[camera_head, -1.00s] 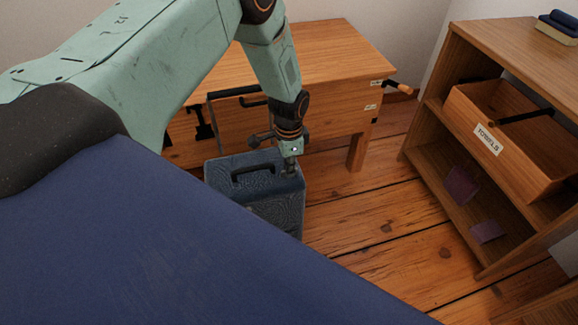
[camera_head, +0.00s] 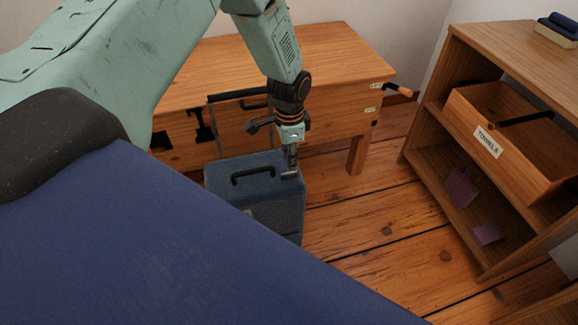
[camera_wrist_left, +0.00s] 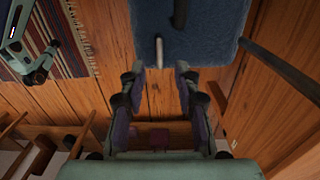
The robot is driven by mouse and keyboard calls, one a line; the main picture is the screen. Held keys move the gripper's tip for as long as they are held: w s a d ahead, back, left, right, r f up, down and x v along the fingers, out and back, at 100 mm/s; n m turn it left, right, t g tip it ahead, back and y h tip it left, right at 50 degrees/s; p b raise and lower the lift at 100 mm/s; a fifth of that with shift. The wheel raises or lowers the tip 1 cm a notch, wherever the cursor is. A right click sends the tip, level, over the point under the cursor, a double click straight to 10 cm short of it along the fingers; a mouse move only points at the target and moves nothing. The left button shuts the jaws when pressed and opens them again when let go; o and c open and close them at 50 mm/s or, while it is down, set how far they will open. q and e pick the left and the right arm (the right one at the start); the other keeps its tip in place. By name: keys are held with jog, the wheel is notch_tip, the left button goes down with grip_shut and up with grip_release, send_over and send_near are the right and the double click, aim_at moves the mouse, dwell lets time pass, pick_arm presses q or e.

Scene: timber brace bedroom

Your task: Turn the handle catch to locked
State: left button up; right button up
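A lever with an orange grip (camera_head: 399,89) sticks out from the right end of the wooden bench (camera_head: 320,45); it looks like the handle catch. Two small white tags sit beside it, too small to read. My left gripper (camera_head: 289,168) points down at the right edge of the blue suitcase (camera_head: 255,200), well left of and nearer than the lever. In the left wrist view my gripper (camera_wrist_left: 160,72) is open, its fingers apart. A short grey peg (camera_wrist_left: 160,52) shows between the fingertips, by the suitcase edge (camera_wrist_left: 210,45). Contact is unclear.
A shelf unit (camera_head: 510,55) on the right holds a box labelled "TOWELS" (camera_head: 487,143) and purple cloths. A dark blue surface (camera_head: 150,240) fills the lower left. The plank floor (camera_head: 385,215) between suitcase and shelf is clear. A striped rug (camera_wrist_left: 75,35) shows in the wrist view.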

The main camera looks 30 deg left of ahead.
aim_at(289, 173)
pick_arm(q)
notch_tip(289, 173, up, 7)
dwell(0.3)
jog(key=shift+f, duration=0.15)
dwell(0.3)
